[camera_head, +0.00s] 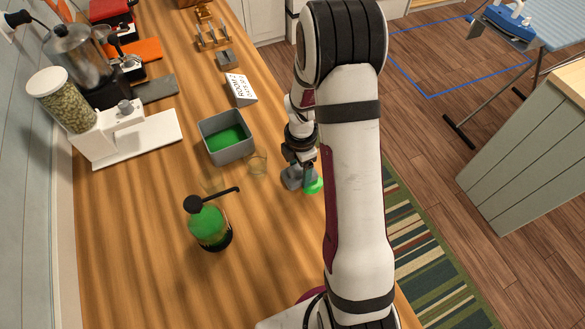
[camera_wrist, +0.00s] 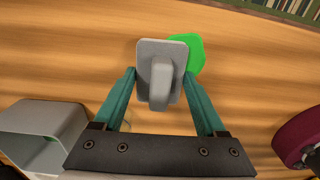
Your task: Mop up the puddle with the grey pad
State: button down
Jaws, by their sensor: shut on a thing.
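The grey pad (camera_wrist: 148,54) with a raised grip block sits on the wooden counter, between my gripper's two teal fingers. My gripper (camera_wrist: 160,77) is shut on the pad's block. The bright green puddle (camera_wrist: 193,52) shows past the pad's upper right edge in the wrist view. The pad overlaps its near side, so part of the puddle is hidden. In the head view the pad (camera_head: 292,180) and the puddle (camera_head: 313,187) lie by the counter's right edge, partly behind my arm.
A grey tub (camera_head: 228,155) with green inside stands left of the pad, and a clear glass (camera_head: 257,164) stands between them. A green-filled pump bottle (camera_head: 210,226) stands nearer. A white sign (camera_head: 241,89) and a grinder (camera_head: 68,105) are farther off. The counter's front middle is clear.

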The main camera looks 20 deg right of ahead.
aim_at(296, 185)
jog(key=shift+d, duration=3.75)
jog(key=shift+s, duration=1.35)
jog(key=shift+s+a, duration=0.15)
jog(key=shift+a, duration=4.7)
jog(key=shift+s+a, duration=0.15)
jog(key=shift+a, duration=0.05)
jog(key=shift+s, duration=1.3)
jog(key=shift+d, duration=5.05)
notch_tip(296, 185, up, 8)
